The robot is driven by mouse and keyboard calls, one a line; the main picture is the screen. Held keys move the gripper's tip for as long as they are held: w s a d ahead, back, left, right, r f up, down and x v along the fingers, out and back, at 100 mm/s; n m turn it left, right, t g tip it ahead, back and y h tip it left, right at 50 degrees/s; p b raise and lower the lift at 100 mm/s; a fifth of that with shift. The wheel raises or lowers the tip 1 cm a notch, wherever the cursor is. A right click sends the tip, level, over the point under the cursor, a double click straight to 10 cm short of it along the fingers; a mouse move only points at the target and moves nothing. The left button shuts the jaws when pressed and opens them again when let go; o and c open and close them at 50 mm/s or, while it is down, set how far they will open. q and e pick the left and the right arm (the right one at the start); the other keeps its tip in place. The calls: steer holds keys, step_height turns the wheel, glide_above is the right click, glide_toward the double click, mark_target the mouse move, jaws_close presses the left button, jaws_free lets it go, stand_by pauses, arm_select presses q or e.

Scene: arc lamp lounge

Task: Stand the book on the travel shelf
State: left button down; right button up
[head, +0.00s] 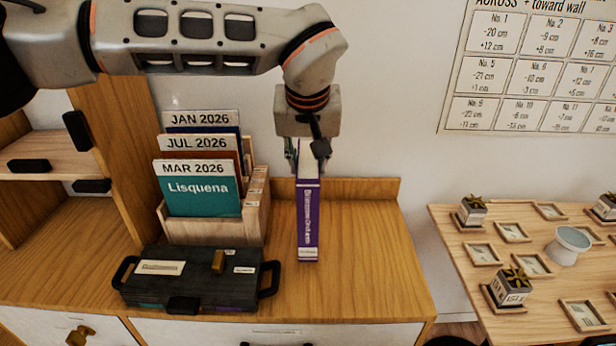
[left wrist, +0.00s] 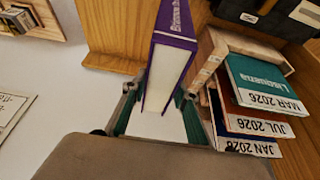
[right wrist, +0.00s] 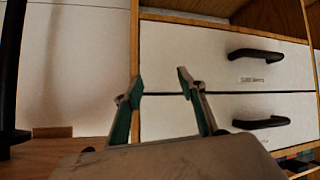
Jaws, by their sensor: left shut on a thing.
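A purple book (head: 308,220) with a white band near its foot is upright, spine toward me, over the wooden cabinet top (head: 370,260). My left gripper (head: 309,158) is shut on the book's upper end from above. The left wrist view also shows the book (left wrist: 172,50) between the fingers (left wrist: 158,108). I cannot tell whether its foot touches the wood. My right gripper (right wrist: 160,86) is open and empty before white drawers (right wrist: 215,60). A wooden shelf unit (head: 50,155) stands at far left; no readable label marks it as the travel shelf.
A wooden file box (head: 215,232) with dated folders, the front one teal (head: 199,188), stands left of the book. A dark handled case (head: 197,285) lies before it. A side table (head: 465,255) with small frames and plant pots is at right. Cabinet wood right of the book is clear.

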arm_select(q)
step_height(320, 180, down, 3)
steer(key=shift+f, duration=0.25)
steer(key=c, duration=1.6)
jaws_free()
steer(key=shift+f, duration=0.1)
